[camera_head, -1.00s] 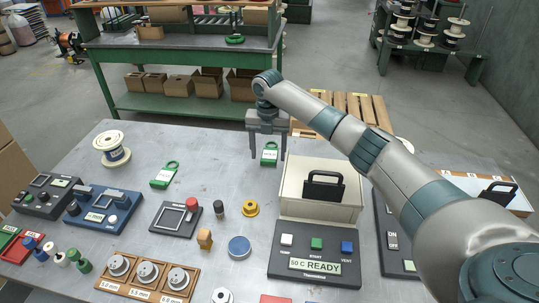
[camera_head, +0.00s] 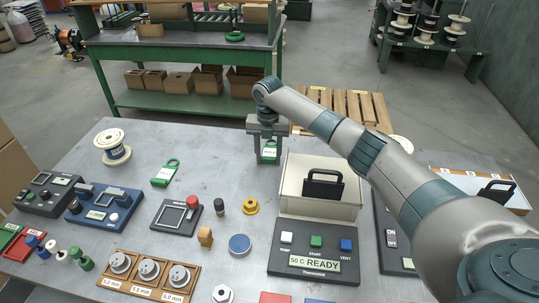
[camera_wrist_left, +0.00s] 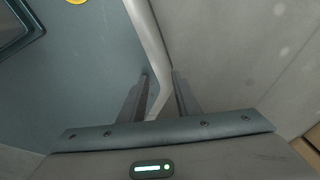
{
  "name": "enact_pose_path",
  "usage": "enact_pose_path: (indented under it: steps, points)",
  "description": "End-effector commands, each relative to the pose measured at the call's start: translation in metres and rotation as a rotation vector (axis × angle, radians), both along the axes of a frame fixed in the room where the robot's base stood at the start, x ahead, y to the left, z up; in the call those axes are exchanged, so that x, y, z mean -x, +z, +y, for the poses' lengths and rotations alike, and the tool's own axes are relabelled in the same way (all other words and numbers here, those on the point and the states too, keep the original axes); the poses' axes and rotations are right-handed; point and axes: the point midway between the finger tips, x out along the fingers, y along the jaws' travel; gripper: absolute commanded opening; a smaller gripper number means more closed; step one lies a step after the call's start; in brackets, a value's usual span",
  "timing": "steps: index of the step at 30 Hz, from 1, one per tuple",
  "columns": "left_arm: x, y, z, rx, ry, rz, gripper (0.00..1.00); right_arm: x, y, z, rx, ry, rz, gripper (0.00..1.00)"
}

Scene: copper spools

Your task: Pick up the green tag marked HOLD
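A green tag (camera_head: 269,152) with a white label is between the fingers of my right gripper (camera_head: 268,158), at the back of the grey table. The fingers are drawn in against its sides, and the gripper looks shut on it. A second green tag (camera_head: 165,173) with a white label lies flat on the table further left. The lettering on both labels is too small to read. My left gripper is out of the head view. In the left wrist view its two fingers (camera_wrist_left: 160,82) stand apart with nothing gripped between them.
The space between the tags is clear.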

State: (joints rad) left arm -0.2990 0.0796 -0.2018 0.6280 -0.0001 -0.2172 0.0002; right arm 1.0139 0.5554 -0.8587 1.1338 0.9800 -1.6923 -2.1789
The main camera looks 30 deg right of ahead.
Motion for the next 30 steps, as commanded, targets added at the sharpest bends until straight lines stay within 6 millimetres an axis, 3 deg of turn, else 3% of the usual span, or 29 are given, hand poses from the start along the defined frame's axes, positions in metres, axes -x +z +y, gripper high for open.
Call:
enact_pose_path:
  steps: [11, 16, 20, 23, 30]
  points:
    - [0.002, -0.002, 0.000, 0.001, 0.000, 0.001, 0.30, 0.000, 0.003, 0.000, 0.000, 0.000, 0.000, 0.21]
    - [-0.007, -0.005, -0.002, 0.006, 0.000, -0.021, 0.30, -0.001, 0.013, 0.000, -0.001, 0.000, -0.003, 0.21]
    - [-0.026, -0.006, -0.008, 0.016, -0.001, -0.065, 0.30, -0.001, 0.027, 0.000, 0.000, -0.001, -0.004, 0.21]
    - [-0.052, -0.003, -0.021, 0.037, -0.004, -0.127, 0.30, -0.001, 0.042, 0.000, 0.001, 0.001, -0.004, 0.21]
    - [-0.093, 0.001, -0.037, 0.066, -0.007, -0.223, 0.30, 0.037, 0.068, -0.036, 0.002, -0.001, -0.003, 0.21]
